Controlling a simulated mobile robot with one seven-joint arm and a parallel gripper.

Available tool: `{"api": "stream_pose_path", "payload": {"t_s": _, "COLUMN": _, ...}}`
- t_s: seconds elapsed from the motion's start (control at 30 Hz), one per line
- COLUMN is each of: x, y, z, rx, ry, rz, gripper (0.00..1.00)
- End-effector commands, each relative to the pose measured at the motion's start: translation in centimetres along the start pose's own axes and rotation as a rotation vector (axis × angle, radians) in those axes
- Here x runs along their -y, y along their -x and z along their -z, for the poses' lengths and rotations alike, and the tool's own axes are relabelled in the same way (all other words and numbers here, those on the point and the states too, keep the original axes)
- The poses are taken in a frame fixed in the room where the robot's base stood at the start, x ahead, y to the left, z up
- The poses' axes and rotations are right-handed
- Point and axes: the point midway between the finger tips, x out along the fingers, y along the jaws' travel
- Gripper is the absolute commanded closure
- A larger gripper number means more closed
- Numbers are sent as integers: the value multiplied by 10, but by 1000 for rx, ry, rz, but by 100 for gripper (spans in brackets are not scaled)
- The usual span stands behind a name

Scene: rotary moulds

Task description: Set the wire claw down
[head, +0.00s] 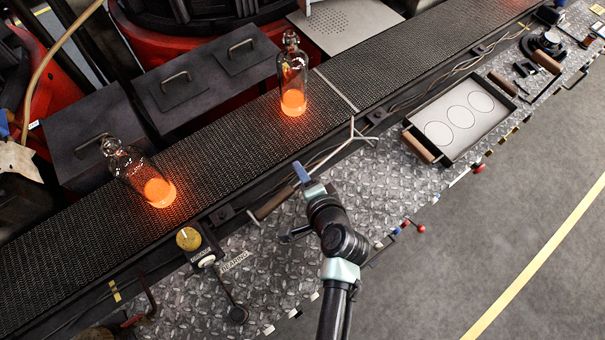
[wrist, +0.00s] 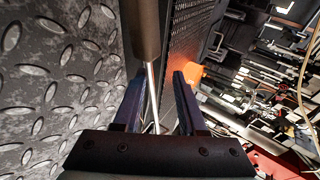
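The wire claw has a brown wooden handle (head: 272,203) and a thin metal rod (head: 328,157) ending in a forked wire tip (head: 352,132). In the head view it lies slantwise along the conveyor's near edge, over the diamond-plate bench; whether it rests fully on the bench I cannot tell. My gripper (head: 302,173) is at the claw, near where handle meets rod. In the wrist view the handle (wrist: 146,30) and rod (wrist: 150,78) show by my gripper (wrist: 158,75). Its fingers are apart, with a clear gap right of the rod.
Two clear bottles with glowing orange bases, one upright (head: 292,75) and one tilted-looking (head: 140,172), stand on the dark conveyor (head: 225,140). A tray with marked circles (head: 462,117) lies right. A yellow knob (head: 188,238) is left. Diamond plate (head: 375,188) right of my gripper is bare.

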Motion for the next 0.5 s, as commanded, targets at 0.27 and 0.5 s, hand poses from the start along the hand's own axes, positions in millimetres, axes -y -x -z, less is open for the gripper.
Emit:
{"api": "stream_pose_path", "payload": {"t_s": 0.27, "x": 3, "y": 1, "z": 0, "rx": -1, "ry": 0, "rz": 2, "gripper": 61}}
{"api": "stream_pose_path", "payload": {"t_s": 0.5, "x": 2, "y": 24, "z": 1, "rx": -2, "ry": -1, "rz": 1, "gripper": 61}}
